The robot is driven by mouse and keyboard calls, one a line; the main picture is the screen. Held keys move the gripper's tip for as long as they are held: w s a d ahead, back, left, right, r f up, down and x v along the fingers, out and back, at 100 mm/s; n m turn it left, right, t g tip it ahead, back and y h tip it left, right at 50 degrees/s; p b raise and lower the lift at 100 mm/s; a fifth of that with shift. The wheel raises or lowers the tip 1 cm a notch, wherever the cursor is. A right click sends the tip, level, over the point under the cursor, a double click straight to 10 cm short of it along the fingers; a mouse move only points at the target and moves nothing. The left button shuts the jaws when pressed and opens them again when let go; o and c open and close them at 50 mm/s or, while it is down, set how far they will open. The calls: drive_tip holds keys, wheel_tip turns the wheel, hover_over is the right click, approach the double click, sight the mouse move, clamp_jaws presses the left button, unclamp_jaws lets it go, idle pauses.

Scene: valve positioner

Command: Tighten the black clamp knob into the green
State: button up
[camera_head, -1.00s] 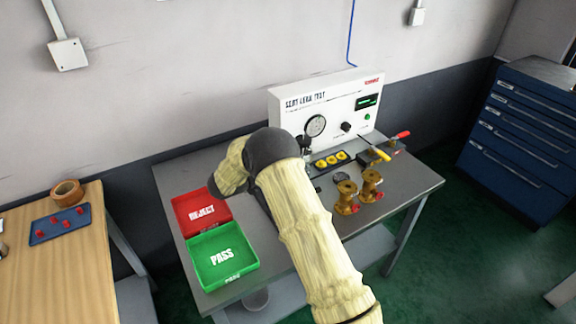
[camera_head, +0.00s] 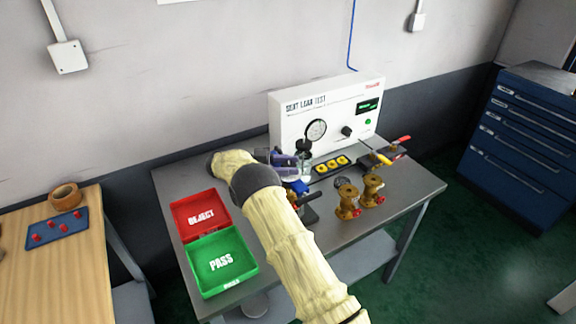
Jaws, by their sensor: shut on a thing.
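Two brass valves (camera_head: 348,204) stand right of the clamp. Behind them are a black tray with yellow rings (camera_head: 331,164) and a yellow-handled tool (camera_head: 376,154). Red REJECT (camera_head: 178,222) and green PASS (camera_head: 196,279) trays lie left of my arm. The table's right front is clear.

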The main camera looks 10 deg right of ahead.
drive_tip(key=shift+d, duration=0.1)
drive_tip(key=o, duration=1)
drive_tip(key=shift+c, duration=0.2)
